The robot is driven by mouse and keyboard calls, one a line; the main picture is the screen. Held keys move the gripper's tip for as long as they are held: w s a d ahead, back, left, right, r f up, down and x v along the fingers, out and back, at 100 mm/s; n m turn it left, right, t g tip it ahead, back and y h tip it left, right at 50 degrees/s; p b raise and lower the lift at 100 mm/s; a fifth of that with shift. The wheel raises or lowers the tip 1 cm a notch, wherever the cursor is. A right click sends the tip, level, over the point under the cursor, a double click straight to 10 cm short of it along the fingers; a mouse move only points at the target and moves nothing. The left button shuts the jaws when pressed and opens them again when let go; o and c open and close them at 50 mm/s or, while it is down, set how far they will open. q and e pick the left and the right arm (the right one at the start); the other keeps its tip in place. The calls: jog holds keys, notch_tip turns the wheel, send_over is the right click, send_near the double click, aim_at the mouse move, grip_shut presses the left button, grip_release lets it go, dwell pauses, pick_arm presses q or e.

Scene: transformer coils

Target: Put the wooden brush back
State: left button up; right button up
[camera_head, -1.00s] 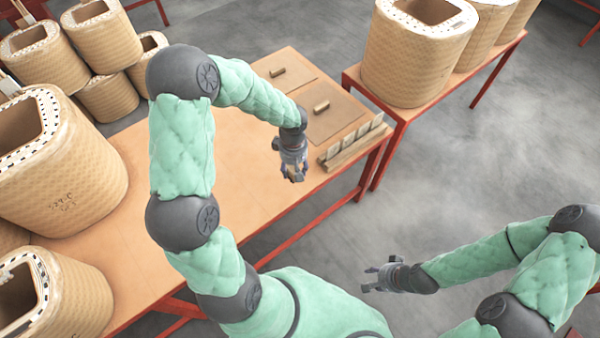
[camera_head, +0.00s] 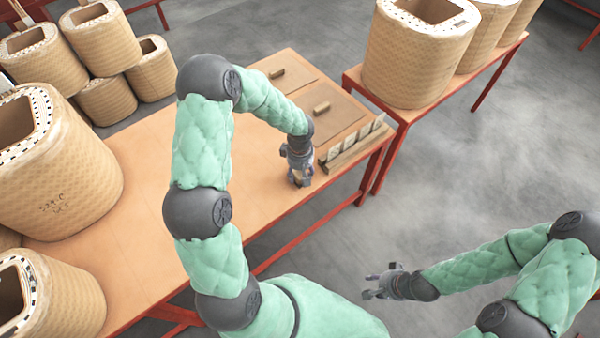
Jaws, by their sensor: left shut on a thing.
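My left gripper (camera_head: 300,180) points down low over the front of the wooden table, left of the slotted rack. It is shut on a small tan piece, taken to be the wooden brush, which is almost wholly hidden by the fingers. Two small brown wooden blocks lie on flat brown boards: one (camera_head: 277,73) on the far board and one (camera_head: 321,107) on the near board (camera_head: 345,112). My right gripper (camera_head: 377,286) is open and empty over the floor, away from the table.
A wooden rack (camera_head: 350,155) with several upright pale cards stands at the table's right front edge. Large wrapped coils (camera_head: 65,180) crowd the table's left side. More coils stand on a second red-legged table (camera_head: 402,112) at right. The table middle (camera_head: 262,190) is clear.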

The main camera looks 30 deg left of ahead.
pick_arm(q)
jog(key=shift+f, duration=0.15)
jog(key=o, duration=1.3)
jog(key=shift+o, duration=0.2)
notch_tip(320, 180, up, 12)
jog(key=p, duration=0.4)
jog(key=shift+p, duration=0.3)
jog(key=s+d+f+m+h, duration=0.4)
jog(key=s+d+f+m, duration=0.7)
jog(key=s+d+f, duration=0.6)
notch_tip(320, 180, down, 2)
jog(key=shift+s+d, duration=0.35)
jog(key=shift+s, duration=0.05)
